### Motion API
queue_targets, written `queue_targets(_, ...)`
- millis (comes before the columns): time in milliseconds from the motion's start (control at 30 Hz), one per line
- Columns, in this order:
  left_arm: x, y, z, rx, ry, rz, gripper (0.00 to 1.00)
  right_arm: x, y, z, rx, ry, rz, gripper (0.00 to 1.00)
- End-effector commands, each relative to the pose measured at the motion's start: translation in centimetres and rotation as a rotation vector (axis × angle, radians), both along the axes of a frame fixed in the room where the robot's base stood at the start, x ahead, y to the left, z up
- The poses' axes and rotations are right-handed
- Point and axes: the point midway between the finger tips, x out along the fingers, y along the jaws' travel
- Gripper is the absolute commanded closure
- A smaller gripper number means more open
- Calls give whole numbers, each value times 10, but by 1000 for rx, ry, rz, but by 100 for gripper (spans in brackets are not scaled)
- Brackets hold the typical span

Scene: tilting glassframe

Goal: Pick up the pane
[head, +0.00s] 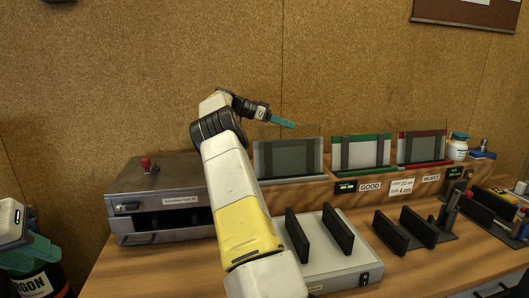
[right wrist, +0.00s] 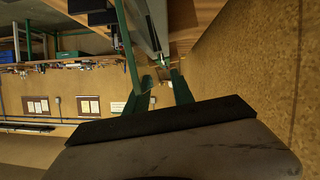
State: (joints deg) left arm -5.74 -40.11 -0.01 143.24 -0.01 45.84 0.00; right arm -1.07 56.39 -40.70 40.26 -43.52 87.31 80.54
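A grey, see-through pane (head: 287,157) stands upright in the leftmost rack at the back of the bench. Dark vertical strips cross it. Similar panels stand to its right, one edged green (head: 362,152) and one edged red (head: 421,148). My right gripper (head: 291,124) has teal fingers and appears just above the leftmost pane's top edge, apart from it in the picture. In the right wrist view, its two fingers (right wrist: 163,84) are spread with a gap and hold nothing that I can see.
A metal box (head: 160,202) with a red knob sits left of the racks. A pale device (head: 330,260) with two dark uprights stands in front. More dark uprights (head: 405,232) and a white bottle (head: 457,147) are to the right. A cylinder marked ARGON (head: 40,284) is below my left gripper.

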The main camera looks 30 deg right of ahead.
Motion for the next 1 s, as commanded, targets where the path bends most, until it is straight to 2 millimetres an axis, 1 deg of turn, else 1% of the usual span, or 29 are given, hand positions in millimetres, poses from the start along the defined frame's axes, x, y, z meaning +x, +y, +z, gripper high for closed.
queue_targets(33, 0, 0, 0, 0, 0, 0, 71, -4, -7, -3, 2, 2, -3, 71)
queue_targets(133, 0, 0, 0, 0, 0, 0, 71, -6, -15, -7, 1, 0, -1, 71)
queue_targets(233, 0, 0, 0, 0, 0, 0, 71, -7, -19, -9, 1, 0, 0, 71)
queue_targets(400, 0, 0, 0, 0, 0, 0, 71, -7, -19, -9, 1, -1, 1, 71)
queue_targets(433, 0, 0, 0, 0, 0, 0, 71, -7, -19, -9, 1, -1, 1, 73)
queue_targets(567, 0, 0, 0, 0, 0, 0, 71, -7, -18, -9, 1, 0, 0, 98)
queue_targets(600, 0, 0, 0, 0, 0, 0, 71, -7, -18, -8, 1, 0, 0, 100)
queue_targets(1000, 0, 0, 0, 0, 0, 0, 71, -7, -18, -8, 0, 0, 1, 100)
